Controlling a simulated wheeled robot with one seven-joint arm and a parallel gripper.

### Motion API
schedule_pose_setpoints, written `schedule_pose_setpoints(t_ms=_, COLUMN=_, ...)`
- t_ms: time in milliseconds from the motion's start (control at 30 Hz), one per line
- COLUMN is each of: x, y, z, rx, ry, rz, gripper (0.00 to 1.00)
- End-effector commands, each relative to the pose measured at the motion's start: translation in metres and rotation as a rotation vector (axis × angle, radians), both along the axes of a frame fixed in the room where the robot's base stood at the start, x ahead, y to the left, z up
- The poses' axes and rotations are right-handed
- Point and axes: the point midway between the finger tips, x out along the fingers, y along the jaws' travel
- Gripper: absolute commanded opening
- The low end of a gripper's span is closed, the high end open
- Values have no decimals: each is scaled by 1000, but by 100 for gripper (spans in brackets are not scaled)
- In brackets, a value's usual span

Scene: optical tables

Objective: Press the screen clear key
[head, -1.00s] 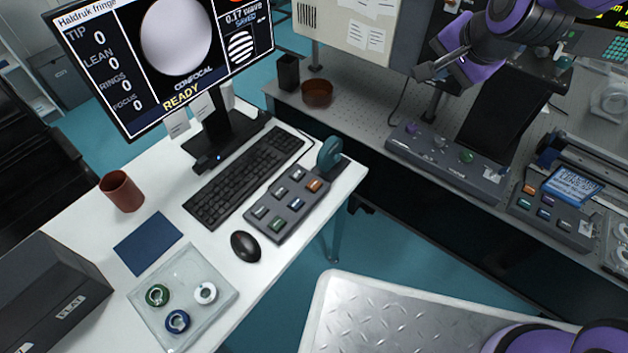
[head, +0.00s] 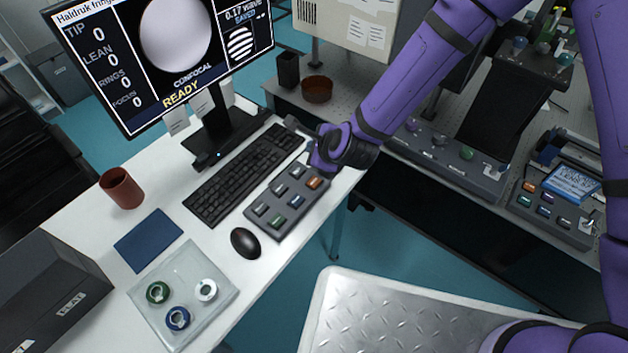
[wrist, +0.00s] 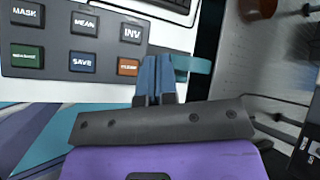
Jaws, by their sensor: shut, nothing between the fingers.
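A dark grey key box (head: 262,226) lies on the white desk, right of the keyboard, with two rows of coloured keys. Its orange key (head: 313,183) sits at the box's right end. In the wrist view this orange key (wrist: 128,66) is beside the SAVE key (wrist: 82,62) and below the INV key (wrist: 131,34); its small label is blurred. My gripper (wrist: 155,68) is shut and empty, its blue fingers just right of the orange key. Whether they touch the box is unclear. In the head view my gripper hides the teal round part at the box's end.
The monitor (head: 180,110) reads READY, with zeros at its left. The keyboard (head: 243,172), mouse (head: 245,243) and a glass tray (head: 190,322) with three rings share the desk. Another panel (head: 550,220) with an orange key is on the optical table at right.

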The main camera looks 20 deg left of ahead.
Motion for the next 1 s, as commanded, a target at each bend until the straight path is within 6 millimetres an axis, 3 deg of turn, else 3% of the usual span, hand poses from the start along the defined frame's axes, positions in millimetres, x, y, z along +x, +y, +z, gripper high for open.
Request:
schedule_pose_setpoints(t_ms=567, x=-4, y=4, z=-11, rx=17, ry=17, rz=-24, gripper=0)
schedule_pose_setpoints(t_ms=1000, x=-4, y=4, z=-61, rx=16, ry=18, rz=-24, gripper=0)
